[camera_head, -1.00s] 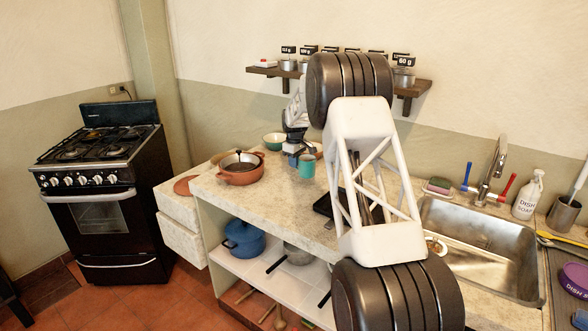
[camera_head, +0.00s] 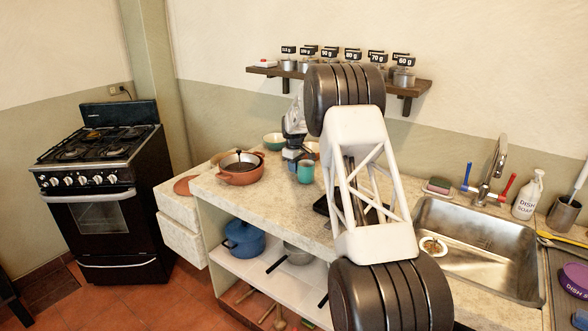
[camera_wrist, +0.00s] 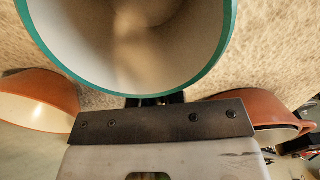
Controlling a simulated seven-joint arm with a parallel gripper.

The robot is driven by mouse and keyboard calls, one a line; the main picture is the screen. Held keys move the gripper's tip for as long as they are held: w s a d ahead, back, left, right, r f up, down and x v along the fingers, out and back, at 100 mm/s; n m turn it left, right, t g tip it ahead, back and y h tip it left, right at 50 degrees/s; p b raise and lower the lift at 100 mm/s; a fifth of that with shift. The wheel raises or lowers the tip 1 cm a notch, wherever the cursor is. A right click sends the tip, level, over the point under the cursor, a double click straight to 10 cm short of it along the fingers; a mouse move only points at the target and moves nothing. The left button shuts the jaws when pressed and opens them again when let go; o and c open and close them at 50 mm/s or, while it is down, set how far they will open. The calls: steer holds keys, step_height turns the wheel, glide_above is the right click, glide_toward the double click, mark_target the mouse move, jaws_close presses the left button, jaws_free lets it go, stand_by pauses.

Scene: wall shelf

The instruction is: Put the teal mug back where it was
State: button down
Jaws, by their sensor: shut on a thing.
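The teal mug (camera_head: 305,171) is at the counter's back part in the head view, close below my gripper (camera_head: 294,154). In the wrist view the mug (camera_wrist: 130,45) fills the upper middle, showing its teal rim and pale, empty-looking inside. My gripper (camera_wrist: 158,103) is shut on the mug at its near edge; the fingertips are mostly hidden under the rim. I cannot tell whether the mug's base touches the counter (camera_head: 285,203).
A terracotta pan (camera_head: 240,175) stands left of the mug, with a green bowl (camera_head: 273,139) behind. An orange bowl (camera_head: 313,147) is close behind the mug. A wall shelf (camera_head: 262,70) holds several labelled containers. The sink (camera_head: 480,250) lies right.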

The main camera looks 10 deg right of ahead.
steer(key=shift+f, duration=0.25)
steer(key=shift+f, duration=0.1)
steer(key=c, duration=1.2)
jaws_free()
step_height(320, 180, up, 12)
steer(key=shift+r, duration=0.15)
stand_by(0.4)
